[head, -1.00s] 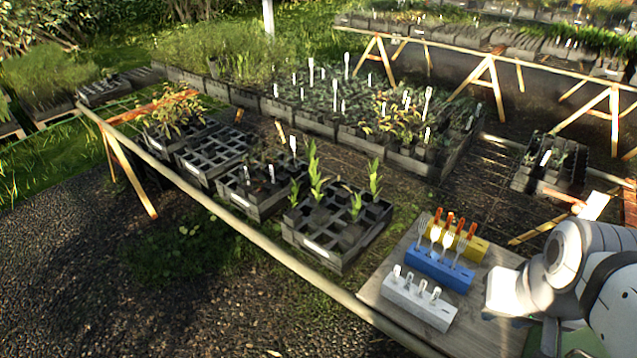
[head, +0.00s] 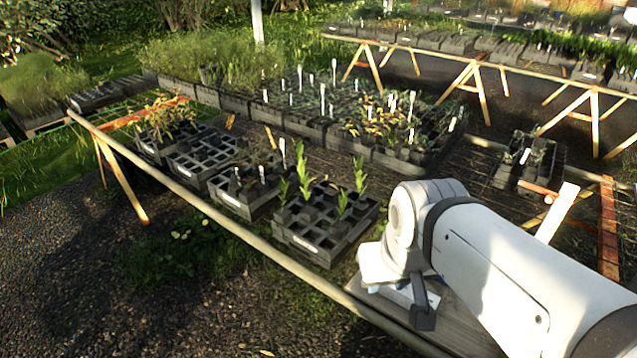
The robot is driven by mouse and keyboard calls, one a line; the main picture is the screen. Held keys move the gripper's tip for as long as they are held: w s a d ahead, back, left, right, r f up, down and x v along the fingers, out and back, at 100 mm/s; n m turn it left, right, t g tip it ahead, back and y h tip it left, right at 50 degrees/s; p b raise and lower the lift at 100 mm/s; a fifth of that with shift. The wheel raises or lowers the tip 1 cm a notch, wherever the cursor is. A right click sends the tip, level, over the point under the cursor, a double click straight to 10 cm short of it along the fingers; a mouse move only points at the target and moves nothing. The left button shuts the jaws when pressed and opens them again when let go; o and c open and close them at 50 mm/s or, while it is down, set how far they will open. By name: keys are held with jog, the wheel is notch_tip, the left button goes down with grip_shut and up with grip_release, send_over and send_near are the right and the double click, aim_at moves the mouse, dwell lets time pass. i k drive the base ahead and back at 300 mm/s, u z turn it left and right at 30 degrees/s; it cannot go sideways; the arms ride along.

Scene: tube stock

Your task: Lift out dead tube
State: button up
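The near black crate (head: 333,256) stands on the bench with several tubes in it. Tall green shoots (head: 304,176) rise from some of them, and other tubes look dark and low. The crate to its left (head: 228,204) holds a few dark tubes with white tags. I cannot tell which tube is dead. My gripper (head: 423,308) is partly in view at the end of my white arm, right of and nearer than the near crate. Its fingers are not clear, so I cannot see whether it is open or holds anything.
A mostly empty crate (head: 184,168) and a crate with yellowing plants (head: 148,150) stand farther left. My arm hides most of the wooden board (head: 462,325) and its blocks. Dense plant trays (head: 395,162) fill the bench behind. A wooden rail (head: 245,246) edges the bench front.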

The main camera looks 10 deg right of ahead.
aim_at(329, 194)
jog(key=u, duration=0.5)
jog(key=k, duration=0.75)
jog(key=u, duration=0.8)
jog(key=k, duration=0.6)
jog(key=u, duration=0.5)
jog(key=i, duration=1.35)
jog(key=z, duration=0.6)
jog(key=i, duration=1.55)
jog(key=z, duration=1.5)
jog(key=i, duration=1.1)
jog(key=z, duration=0.55)
jog(key=k, duration=0.85)
